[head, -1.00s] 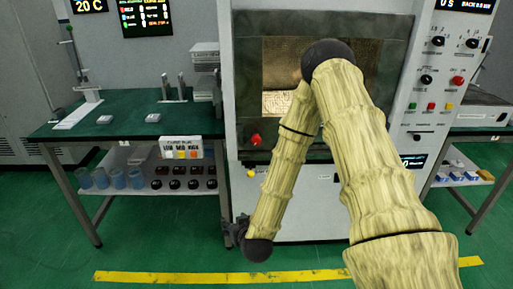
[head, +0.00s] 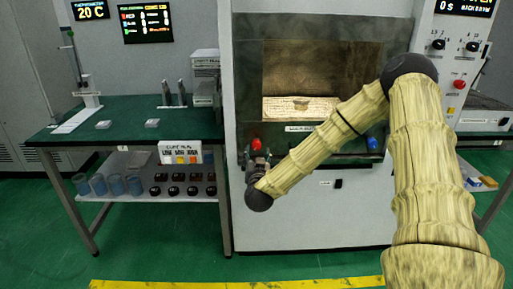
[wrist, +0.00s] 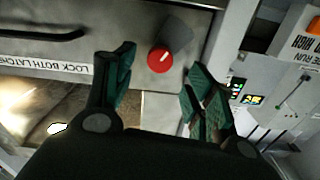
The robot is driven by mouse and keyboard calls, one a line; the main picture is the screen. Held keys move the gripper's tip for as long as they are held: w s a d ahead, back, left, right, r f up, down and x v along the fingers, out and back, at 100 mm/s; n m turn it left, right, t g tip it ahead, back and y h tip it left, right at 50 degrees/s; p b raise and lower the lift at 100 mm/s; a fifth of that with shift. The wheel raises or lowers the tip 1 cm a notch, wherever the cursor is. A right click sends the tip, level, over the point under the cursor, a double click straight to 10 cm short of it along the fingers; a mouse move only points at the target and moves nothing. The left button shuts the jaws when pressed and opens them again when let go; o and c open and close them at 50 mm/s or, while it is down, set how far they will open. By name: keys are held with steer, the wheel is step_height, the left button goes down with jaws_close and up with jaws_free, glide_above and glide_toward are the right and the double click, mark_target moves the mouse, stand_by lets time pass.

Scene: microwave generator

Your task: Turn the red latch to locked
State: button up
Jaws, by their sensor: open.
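The red latch (head: 256,144) is a round red knob at the lower left of the microwave chamber's front. In the wrist view the red latch (wrist: 159,60) shows a short white mark on its face and a grey body behind it. My gripper (head: 257,160) is just below the latch in the head view. In the wrist view my gripper (wrist: 162,74) is open, with one dark green finger on each side of the latch in the picture. The latch looks just beyond the fingertips, and I see no contact.
A label (wrist: 45,67) reads "LOCK BOTH LATCHES". A green-topped bench (head: 130,137) stands left, and the control panel (head: 455,65) right.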

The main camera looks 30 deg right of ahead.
mark_target(256, 147)
steer(key=x, duration=0.6)
steer(key=shift+w+d, duration=0.15)
steer(key=shift+w, duration=0.15)
steer(key=c, duration=1)
